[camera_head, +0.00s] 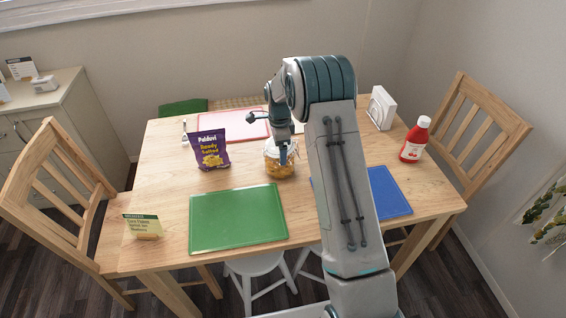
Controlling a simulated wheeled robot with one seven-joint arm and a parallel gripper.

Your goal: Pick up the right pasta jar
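One pasta jar (279,164) shows in the head view, a clear jar with yellow pasta in it, upright near the middle of the wooden table (160,170). My gripper (283,158) points down at the top of this jar, with at least one finger overlapping it in the picture. The arm and wrist hide much of the gripper, so I cannot tell whether it is open or shut, or whether it touches the jar. No second pasta jar is visible; the area behind my arm is hidden.
A purple snack bag (210,149) stands left of the jar. Green (238,217), blue (389,192) and pink (233,124) boards lie around it. A ketchup bottle (415,140), a napkin holder (381,108) and a small card (143,226) stand near the edges. Chairs flank the table.

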